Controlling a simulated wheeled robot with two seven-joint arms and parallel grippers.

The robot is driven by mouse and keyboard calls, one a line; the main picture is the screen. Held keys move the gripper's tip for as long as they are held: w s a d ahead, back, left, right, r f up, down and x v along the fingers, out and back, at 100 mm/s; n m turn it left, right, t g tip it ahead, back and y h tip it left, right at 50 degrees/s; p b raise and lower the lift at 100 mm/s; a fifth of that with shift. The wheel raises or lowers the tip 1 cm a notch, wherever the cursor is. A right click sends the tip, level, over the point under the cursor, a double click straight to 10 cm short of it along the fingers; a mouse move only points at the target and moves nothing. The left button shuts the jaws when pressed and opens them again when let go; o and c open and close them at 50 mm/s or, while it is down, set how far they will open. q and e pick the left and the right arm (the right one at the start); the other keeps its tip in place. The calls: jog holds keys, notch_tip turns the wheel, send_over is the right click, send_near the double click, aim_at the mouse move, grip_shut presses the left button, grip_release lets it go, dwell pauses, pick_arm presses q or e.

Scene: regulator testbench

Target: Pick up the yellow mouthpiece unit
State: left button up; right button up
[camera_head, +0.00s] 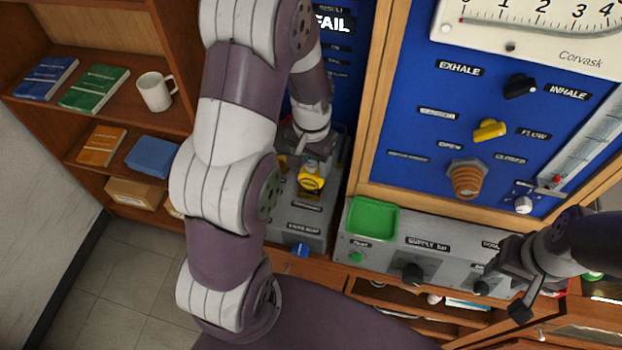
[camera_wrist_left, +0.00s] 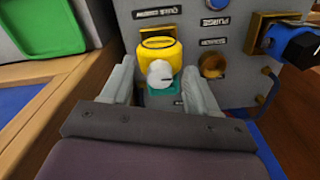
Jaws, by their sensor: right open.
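The yellow mouthpiece unit (camera_head: 311,178) sits at a grey bench panel in the head view. In the left wrist view the yellow unit (camera_wrist_left: 160,52) has a whitish knob in front and a teal part below it. My left gripper (camera_wrist_left: 158,78) is open, with one finger on each side of the unit's near end; whether they touch it I cannot tell. In the head view my left gripper (camera_head: 309,150) is just above the unit and partly hidden by its wrist. My right gripper (camera_head: 512,290) is open and empty before the supply panel at the lower right.
A green tray (camera_head: 374,218) sits on the supply panel (camera_head: 440,262). A blue testboard (camera_head: 420,150) with knobs and an orange ribbed port (camera_head: 466,181) stands behind. A wooden shelf (camera_head: 115,110) with books and a mug is at the left.

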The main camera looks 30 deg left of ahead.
pick_arm(q)
jog(key=shift+w+d, duration=0.1)
jog(key=shift+w, duration=0.1)
jog(key=c, duration=1)
grip_shut()
jog(key=shift+r, duration=0.1)
